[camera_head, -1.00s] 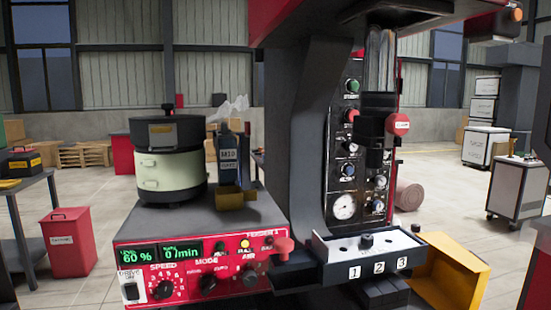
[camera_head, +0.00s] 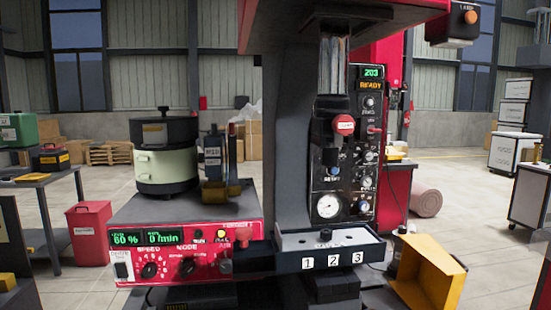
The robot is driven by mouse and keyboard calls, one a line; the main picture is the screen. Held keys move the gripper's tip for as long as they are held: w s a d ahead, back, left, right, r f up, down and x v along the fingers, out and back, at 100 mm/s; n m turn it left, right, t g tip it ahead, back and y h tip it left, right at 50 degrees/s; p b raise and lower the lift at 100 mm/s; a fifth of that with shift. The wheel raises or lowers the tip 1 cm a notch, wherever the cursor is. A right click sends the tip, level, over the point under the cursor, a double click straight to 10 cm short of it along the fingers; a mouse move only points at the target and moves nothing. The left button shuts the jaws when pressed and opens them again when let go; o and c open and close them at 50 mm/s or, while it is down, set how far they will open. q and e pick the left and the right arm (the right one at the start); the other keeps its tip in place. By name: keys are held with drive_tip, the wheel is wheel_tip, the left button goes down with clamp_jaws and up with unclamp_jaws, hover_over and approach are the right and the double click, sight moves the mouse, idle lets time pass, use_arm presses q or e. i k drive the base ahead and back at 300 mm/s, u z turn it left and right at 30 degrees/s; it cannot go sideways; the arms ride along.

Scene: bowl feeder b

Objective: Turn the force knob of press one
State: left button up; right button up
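The press (camera_head: 284,140) stands in the middle, with a dark column and a red head. Its black control panel (camera_head: 345,185) faces me at the right of the column. The panel has a green display reading 203 (camera_head: 372,72) and an amber display reading READY (camera_head: 371,86). Several knobs run down its right side, among them an upper knob (camera_head: 370,102) and a lower knob (camera_head: 367,182). Their labels are too small to read, so I cannot tell which is the force knob. A round gauge (camera_head: 328,206) sits low on the panel. Neither of my grippers is in view.
A red feeder box (camera_head: 210,266) with a cream bowl feeder (camera_head: 166,170) on top stands at the left. Open floor shows further right.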

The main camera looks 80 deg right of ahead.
sight(367, 156)
drive_tip(key=k, duration=0.65)
drive_tip(key=z, duration=0.7)
